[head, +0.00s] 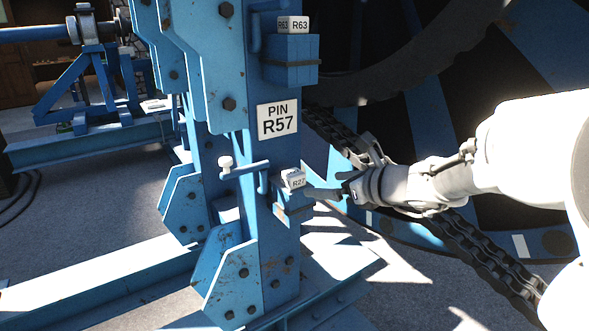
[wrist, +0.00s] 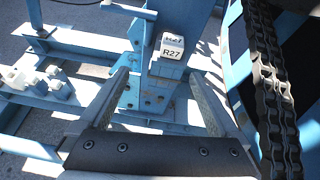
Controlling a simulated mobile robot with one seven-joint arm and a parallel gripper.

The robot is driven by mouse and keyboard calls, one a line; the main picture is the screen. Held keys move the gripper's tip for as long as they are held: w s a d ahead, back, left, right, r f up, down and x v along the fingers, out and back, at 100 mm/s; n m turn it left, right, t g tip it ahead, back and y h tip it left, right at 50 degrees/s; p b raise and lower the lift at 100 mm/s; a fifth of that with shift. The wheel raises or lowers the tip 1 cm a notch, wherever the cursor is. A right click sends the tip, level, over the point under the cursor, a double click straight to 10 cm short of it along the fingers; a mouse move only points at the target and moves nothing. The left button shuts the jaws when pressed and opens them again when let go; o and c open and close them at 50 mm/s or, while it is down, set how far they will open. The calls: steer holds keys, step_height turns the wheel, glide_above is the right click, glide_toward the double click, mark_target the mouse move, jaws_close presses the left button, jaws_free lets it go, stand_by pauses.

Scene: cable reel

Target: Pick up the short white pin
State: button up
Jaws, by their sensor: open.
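A small white-topped piece (head: 226,163) stands at the left end of a blue rod on the blue frame; it may be the short white pin, but I cannot tell for certain. A white block marked R27 (head: 293,179) sits on a blue holder on the frame's post. In the wrist view the R27 block (wrist: 172,48) is beyond my fingertips, between them and slightly right of centre. My gripper (wrist: 160,76) is open, with nothing between its fingers. In the head view my gripper (head: 330,190) is just right of the R27 block. Its exact gap to the block is unclear.
A white block marked R63 (head: 293,25) sits on a blue block higher up the post. A sign reading PIN R57 (head: 277,119) is between them. A heavy chain (wrist: 272,95) runs close on the right. Blue beams (head: 110,275) cross the floor.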

steer(key=w+m, duration=0.1)
steer(key=b, duration=0.2)
glide_toward(299, 177)
steer(key=shift+t, duration=0.3)
steer(key=x, duration=0.5)
steer(key=s+f+x, duration=0.1)
steer(key=x, duration=0.1)
steer(key=shift+w+a+f, duration=0.15)
steer(key=shift+w+a, duration=0.05)
steer(key=shift+a, duration=0.1)
steer(key=shift+w+r+p+x, duration=0.15)
steer(key=shift+x, duration=1.25)
steer(key=shift+w+r+p+x, duration=0.1)
steer(key=shift+r+p+x, duration=0.05)
steer(key=shift+x, duration=1.25)
steer(key=shift+d, duration=0.25)
steer(key=shift+c, duration=0.3)
jaws_close()
steer(key=shift+r, duration=0.1)
